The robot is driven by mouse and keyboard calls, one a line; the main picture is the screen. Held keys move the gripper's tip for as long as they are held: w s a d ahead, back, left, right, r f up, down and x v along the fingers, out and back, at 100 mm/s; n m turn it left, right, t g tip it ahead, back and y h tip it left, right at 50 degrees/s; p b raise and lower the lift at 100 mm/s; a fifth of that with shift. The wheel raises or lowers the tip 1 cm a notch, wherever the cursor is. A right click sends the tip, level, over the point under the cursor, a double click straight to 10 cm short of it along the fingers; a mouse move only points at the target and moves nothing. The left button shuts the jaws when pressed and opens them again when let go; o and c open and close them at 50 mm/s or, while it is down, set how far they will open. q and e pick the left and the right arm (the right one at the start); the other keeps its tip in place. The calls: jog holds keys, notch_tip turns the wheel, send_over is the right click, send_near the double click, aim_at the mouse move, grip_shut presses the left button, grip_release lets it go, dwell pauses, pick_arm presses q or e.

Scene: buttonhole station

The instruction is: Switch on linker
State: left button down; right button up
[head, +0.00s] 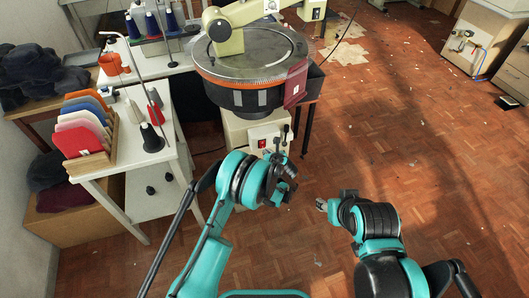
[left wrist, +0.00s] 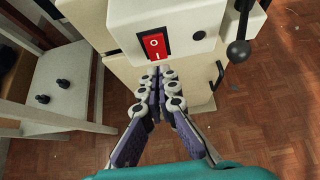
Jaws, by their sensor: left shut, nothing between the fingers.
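The linker (head: 250,68) is a round machine with a wide grey dial, an orange-red rim and a cream base. A red rocker switch (head: 262,143), marked O above and I below, sits on its cream front box. The switch also shows in the left wrist view (left wrist: 154,46), unobstructed. My left gripper (head: 287,188) is shut and empty in front of the box. In the left wrist view its fingertips (left wrist: 160,72) are just below the switch; I cannot tell whether they touch the box. My right gripper (head: 323,204) is to the right, its finger opening unclear.
A black-knobbed lever (left wrist: 240,40) is right of the switch. A white table (head: 150,150) at left holds a wooden rack (head: 98,162) of coloured pieces and thread cones (head: 152,138). A dark red piece (head: 295,84) hangs at the dial's edge.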

pick_arm(q)
jog(key=p+v, duration=0.3)
jog(key=v, duration=0.7)
jog(key=shift+s+p, duration=0.3)
jog(key=shift+p, duration=0.05)
pick_arm(e)
jog(key=r, duration=0.3)
jog(key=shift+s+r, duration=0.25)
jog(key=shift+r, duration=0.05)
pick_arm(q)
jog(key=shift+d+r, duration=0.1)
